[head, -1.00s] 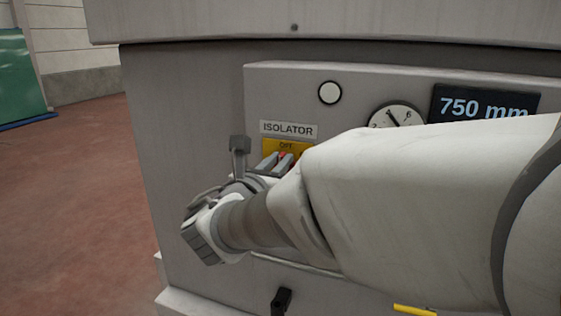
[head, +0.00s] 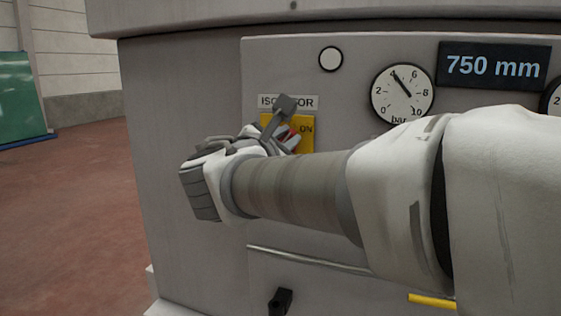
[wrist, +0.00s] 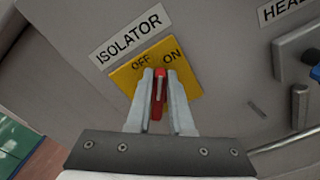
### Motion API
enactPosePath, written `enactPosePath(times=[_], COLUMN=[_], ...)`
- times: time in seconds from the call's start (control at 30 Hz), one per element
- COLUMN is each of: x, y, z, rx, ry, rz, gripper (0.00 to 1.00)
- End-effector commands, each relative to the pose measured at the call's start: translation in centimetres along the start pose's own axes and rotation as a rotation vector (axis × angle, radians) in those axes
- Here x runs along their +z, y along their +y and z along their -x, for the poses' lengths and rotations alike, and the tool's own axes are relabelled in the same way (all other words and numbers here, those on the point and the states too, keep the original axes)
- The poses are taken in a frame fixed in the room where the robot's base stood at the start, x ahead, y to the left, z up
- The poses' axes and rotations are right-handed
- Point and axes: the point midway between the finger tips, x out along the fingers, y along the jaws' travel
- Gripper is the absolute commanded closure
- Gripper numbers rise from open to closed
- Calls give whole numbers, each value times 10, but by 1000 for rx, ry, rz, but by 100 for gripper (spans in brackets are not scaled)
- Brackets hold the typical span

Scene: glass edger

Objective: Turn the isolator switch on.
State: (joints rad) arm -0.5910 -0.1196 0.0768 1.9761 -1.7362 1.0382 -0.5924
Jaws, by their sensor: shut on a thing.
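The isolator switch is a red handle (wrist: 159,88) with a pale line on it, set on a yellow plate (wrist: 127,78) marked OFF and ON. In the wrist view my gripper (wrist: 160,84) is shut on the handle, with one finger on each side. In the head view my gripper (head: 287,142) is at the yellow plate (head: 306,121).
On the same grey panel are a round white lamp (head: 331,59), a pressure gauge (head: 402,93) and a 750 mm display (head: 494,66). A metal rail (head: 305,260) and a black knob (head: 280,300) are below my arm. The floor at left is clear.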

Motion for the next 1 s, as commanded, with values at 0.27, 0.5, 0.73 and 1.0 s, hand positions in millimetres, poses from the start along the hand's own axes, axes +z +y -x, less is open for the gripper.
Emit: enactPosePath(times=[0.27, 0.5, 0.73, 1.0], x=[-5, -4, -4, -3], y=[-10, -12, -12, -12], z=[0, 0, 0, 0], rx=[1, 0, 0, -1], ry=[-2, -1, 0, 1], rz=[-225, -349, -406, -420], gripper=[100, 100, 100, 100])
